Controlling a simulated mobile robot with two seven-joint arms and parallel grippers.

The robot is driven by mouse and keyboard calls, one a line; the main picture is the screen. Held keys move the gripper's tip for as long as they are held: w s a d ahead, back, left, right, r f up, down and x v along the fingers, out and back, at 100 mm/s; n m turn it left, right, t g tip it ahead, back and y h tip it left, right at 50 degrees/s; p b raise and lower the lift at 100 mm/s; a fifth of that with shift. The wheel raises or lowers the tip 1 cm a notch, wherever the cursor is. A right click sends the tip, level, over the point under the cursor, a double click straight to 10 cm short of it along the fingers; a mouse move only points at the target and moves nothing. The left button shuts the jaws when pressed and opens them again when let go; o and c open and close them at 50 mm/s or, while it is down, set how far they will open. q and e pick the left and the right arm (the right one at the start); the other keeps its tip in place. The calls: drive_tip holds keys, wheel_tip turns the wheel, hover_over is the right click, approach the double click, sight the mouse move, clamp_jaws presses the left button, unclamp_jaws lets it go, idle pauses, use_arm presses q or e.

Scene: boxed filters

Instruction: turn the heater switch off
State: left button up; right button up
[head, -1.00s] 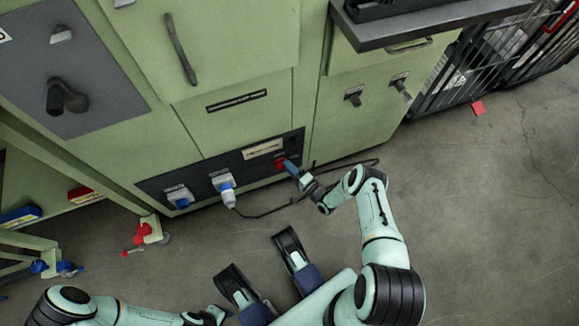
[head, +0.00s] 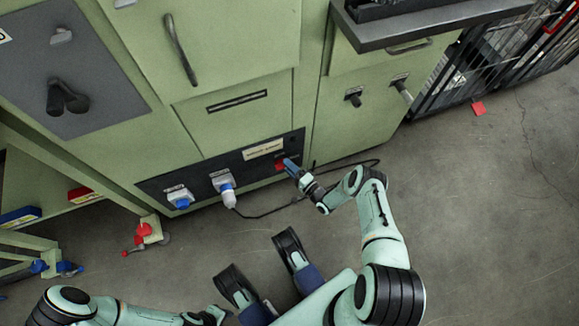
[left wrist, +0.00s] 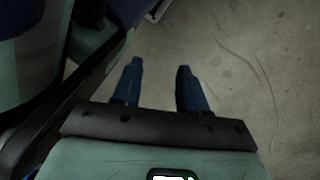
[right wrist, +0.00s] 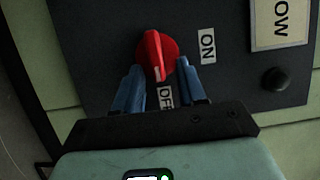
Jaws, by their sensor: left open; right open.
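The heater switch is a red rotary knob (right wrist: 155,52) on a dark grey panel. Its white mark is at the lower end, pointing towards the OFF label (right wrist: 166,95); the ON label (right wrist: 207,47) is to its right. My right gripper (right wrist: 160,72) is open, with one blue finger on each side of the knob's lower end. I cannot tell if either finger touches it. In the head view the red switch (head: 280,163) is partly hidden by the right gripper (head: 289,166). My left gripper (left wrist: 159,67) is open and empty above the floor.
A white plug with a cable (head: 227,192) and a blue socket (head: 180,199) sit left of the switch on the low panel. A green drawer cabinet (head: 365,110) stands right. Open concrete floor (head: 470,220) lies right.

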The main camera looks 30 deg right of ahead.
use_arm(q)
drive_tip(key=w+r+t+p, duration=0.2)
drive_tip(key=w+r+p, duration=0.1)
drive_tip(key=w, duration=0.3)
drive_tip(key=shift+d+r, duration=0.15)
drive_tip(key=shift+d, duration=0.2)
use_arm(e)
drive_tip(key=s+d, duration=0.2)
drive_tip(key=s, duration=1.1)
use_arm(q)
drive_tip(key=shift+s, duration=0.1)
use_arm(e)
drive_tip(key=shift+d, duration=0.1)
